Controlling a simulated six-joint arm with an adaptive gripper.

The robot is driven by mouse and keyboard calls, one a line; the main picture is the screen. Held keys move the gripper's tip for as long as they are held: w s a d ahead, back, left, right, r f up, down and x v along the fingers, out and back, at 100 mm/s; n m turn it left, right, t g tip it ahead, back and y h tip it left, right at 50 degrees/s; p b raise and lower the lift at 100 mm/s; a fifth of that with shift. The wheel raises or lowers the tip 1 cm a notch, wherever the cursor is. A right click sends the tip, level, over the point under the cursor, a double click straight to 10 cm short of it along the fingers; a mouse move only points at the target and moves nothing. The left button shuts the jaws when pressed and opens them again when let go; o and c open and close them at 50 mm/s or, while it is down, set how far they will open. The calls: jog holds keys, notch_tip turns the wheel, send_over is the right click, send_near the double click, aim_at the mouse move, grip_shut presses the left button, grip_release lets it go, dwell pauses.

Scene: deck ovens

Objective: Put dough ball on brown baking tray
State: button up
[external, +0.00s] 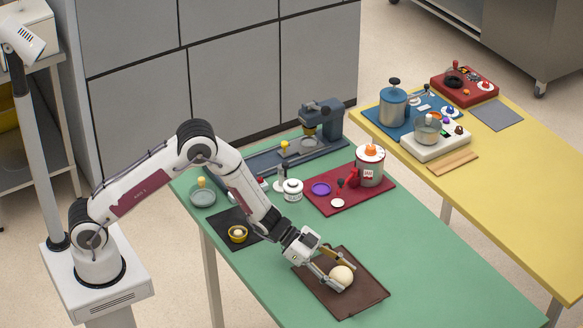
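The dough ball (343,276), pale cream and round, is over the brown baking tray (366,298) and appears to rest on it. The tray lies flat on the green table. My gripper (341,274) reaches down to the ball from the upper left, one finger along its upper side and one along its lower left side. The fingers are spread about as wide as the ball. I cannot tell whether they press on it or stand just clear. The ball's underside is hidden.
The table right of the tray is clear.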

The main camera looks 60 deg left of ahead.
jog(key=shift+o, duration=0.3)
jog(key=shift+r, duration=0.15)
jog(key=shift+v, duration=6.05)
